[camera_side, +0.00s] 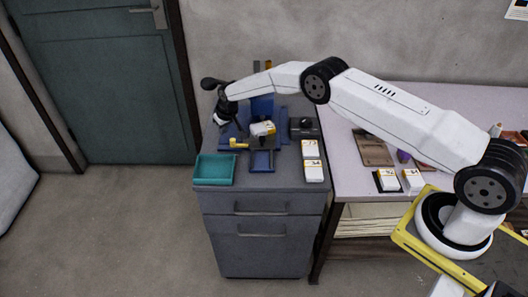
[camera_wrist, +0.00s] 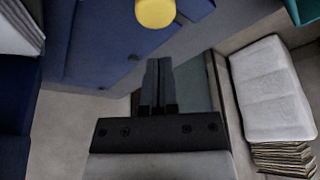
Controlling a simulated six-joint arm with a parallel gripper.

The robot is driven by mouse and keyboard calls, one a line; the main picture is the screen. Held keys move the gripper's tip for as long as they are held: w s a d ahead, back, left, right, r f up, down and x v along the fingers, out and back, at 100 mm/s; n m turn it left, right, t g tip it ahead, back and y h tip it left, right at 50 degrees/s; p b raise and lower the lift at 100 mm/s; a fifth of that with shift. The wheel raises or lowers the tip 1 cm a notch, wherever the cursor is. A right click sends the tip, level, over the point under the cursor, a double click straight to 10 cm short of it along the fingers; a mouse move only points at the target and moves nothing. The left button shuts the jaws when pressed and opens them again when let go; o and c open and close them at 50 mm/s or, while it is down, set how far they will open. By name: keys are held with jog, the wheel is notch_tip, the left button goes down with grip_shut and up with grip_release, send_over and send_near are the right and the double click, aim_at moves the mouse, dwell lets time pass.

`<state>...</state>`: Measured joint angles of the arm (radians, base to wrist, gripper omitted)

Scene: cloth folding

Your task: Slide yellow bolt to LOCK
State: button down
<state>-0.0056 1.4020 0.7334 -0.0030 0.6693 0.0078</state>
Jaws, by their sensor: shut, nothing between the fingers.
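The yellow bolt (camera_side: 238,143) shows as a small yellow piece at the front left of the blue fixture (camera_side: 262,162) on the grey cabinet. In the wrist view a round yellow end, likely the bolt's knob (camera_wrist: 155,12), is at the top edge beside a blue panel (camera_wrist: 100,40). My gripper (camera_wrist: 158,64) is shut and empty. Its fingertips are below the yellow end in that picture, with a visible gap between them. In the side view my wrist is over the fixture, and the fingers are too small to make out clearly. No LOCK marking is readable.
A teal tray (camera_side: 214,170) sits at the cabinet's front left corner. White boxes with yellow labels (camera_side: 312,170) stand on the right side. A table (camera_side: 350,185) with boxes and other items adjoins on the right. The floor in front is clear.

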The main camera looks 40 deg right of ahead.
aim_at(237, 145)
jog(key=v, duration=2)
dwell(0.4)
jog(key=s+f+g, duration=0.1)
jog(key=s, duration=3.2)
jog(key=shift+s+d+f, duration=0.15)
jog(key=shift+s+f, duration=0.1)
